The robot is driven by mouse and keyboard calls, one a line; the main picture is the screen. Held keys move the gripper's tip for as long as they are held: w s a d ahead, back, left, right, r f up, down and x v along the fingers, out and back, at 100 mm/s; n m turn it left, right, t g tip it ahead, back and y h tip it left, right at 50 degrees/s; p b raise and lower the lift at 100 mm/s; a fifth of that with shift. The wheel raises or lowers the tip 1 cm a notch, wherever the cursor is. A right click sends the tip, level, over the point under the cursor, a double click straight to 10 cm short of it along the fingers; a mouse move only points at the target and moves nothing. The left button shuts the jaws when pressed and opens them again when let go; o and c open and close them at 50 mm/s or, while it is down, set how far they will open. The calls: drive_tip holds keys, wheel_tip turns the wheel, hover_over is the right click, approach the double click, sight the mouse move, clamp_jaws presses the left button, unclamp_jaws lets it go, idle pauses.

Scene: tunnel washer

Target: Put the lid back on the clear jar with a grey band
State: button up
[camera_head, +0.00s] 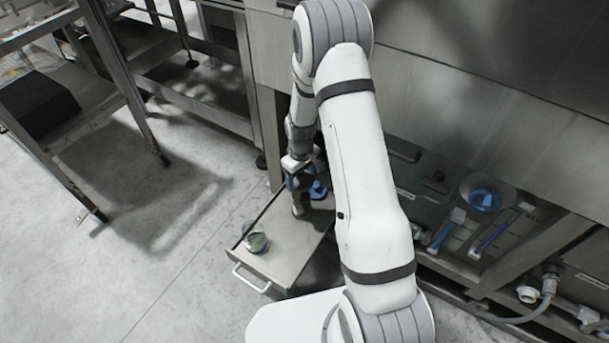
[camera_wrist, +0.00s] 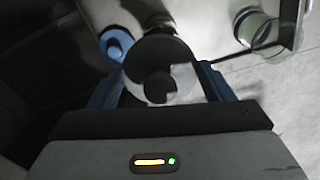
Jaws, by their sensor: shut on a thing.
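My gripper (camera_head: 300,182) is over the pulled-out drawer. In the wrist view its blue fingers (camera_wrist: 160,88) are shut on a pale grey round piece (camera_wrist: 185,82), which looks like the lid. A dark grey rounded form (camera_head: 300,206) shows just below the gripper; whether it is part of the held piece or a separate thing under it, I cannot tell. A clear open glass jar (camera_head: 256,243) stands at the drawer's near left, apart from the gripper; it also shows in the wrist view (camera_wrist: 266,36). No grey band can be made out clearly.
A blue round object (camera_head: 318,190) lies just right of the gripper, also in the wrist view (camera_wrist: 116,43). The drawer (camera_head: 288,250) has a front handle (camera_head: 250,280) and raised side edges. Drawer's front middle is clear.

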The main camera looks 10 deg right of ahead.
drive_tip(key=shift+f+b, duration=2.1)
drive_tip(key=shift+f, duration=1.05)
drive_tip(key=shift+s+f, duration=0.1)
drive_tip(key=shift+f, duration=0.05)
drive_tip(key=o, duration=1)
drive_tip(key=shift+o, duration=0.2)
drive_tip(key=shift+r+p, duration=2.2)
drive_tip(key=shift+r, duration=1.35)
